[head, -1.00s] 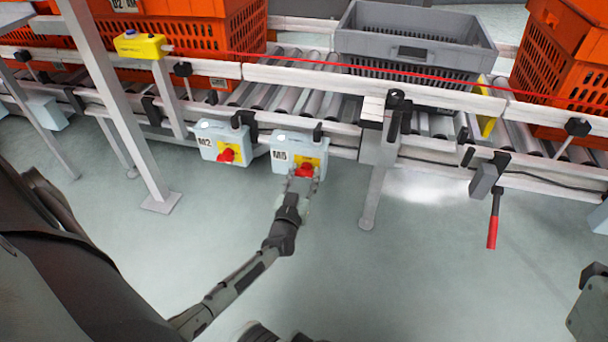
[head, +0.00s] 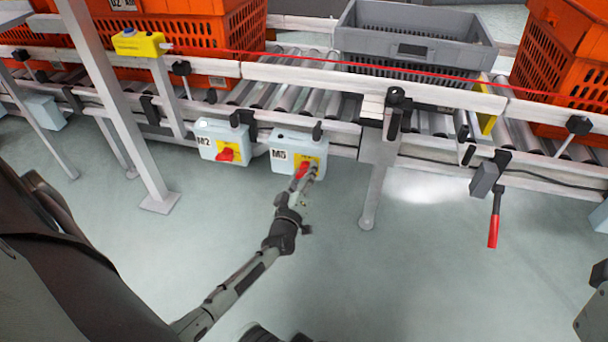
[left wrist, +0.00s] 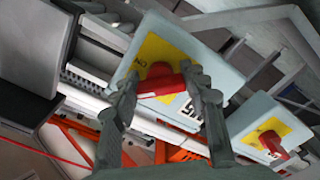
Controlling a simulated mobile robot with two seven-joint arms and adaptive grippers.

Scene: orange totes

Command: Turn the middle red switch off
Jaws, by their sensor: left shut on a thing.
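A pale blue switch box (head: 286,143) marked M5 or M3 hangs under the front conveyor rail. Its red switch (head: 301,171) sits on a yellow plate and now stands at a slant. My left gripper (head: 308,178) is shut on this red switch. In the left wrist view the red switch (left wrist: 161,84) lies between the two fingers. A similar box (head: 207,143) marked M2 hangs to its left, with its red switch (head: 225,155) lying roughly level. My right gripper is not clearly in view.
A grey post (head: 120,110) stands left of the boxes and a conveyor leg (head: 373,195) stands to their right. A red-handled lever (head: 493,230) hangs further right. Orange totes and a grey tote (head: 415,27) sit above. The floor in front is clear.

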